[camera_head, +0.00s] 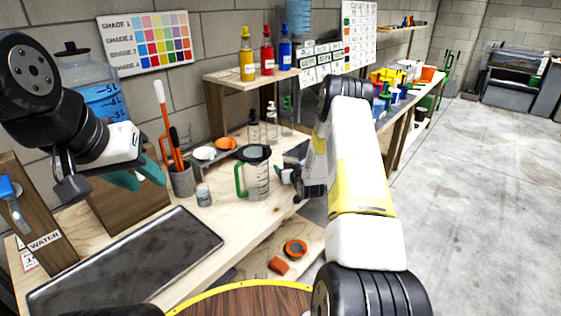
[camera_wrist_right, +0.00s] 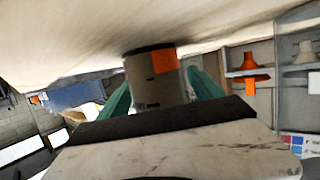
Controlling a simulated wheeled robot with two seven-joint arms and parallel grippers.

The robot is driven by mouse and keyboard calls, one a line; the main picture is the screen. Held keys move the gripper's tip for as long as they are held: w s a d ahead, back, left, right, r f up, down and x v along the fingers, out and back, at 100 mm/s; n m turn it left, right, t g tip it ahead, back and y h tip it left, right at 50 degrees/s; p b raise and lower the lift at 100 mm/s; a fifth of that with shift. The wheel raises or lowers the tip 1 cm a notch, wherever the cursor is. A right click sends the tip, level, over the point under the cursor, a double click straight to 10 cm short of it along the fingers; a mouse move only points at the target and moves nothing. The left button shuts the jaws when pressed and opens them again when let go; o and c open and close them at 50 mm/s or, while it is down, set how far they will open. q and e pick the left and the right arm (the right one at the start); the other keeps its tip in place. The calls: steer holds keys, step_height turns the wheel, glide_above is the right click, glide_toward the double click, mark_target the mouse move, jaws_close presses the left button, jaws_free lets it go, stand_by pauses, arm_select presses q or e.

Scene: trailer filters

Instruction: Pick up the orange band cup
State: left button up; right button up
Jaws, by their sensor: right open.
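A grey cup with an orange patch on its side and a dark end (camera_wrist_right: 152,75) shows in the right wrist view, between the two teal fingers of my right gripper (camera_wrist_right: 162,92). The fingers are open, one on each side of it; I cannot tell whether either touches it. I cannot make out the cup there. My left gripper (camera_head: 148,180) has its teal fingers apart, empty, above the left part of the bench.
A clear jug with green handle (camera_head: 257,180) stands on the bench (camera_head: 225,220) near my right gripper. Open floor is right.

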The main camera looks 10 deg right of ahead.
steer(key=c, duration=1.6)
jaws_close()
steer(key=shift+r, duration=0.15)
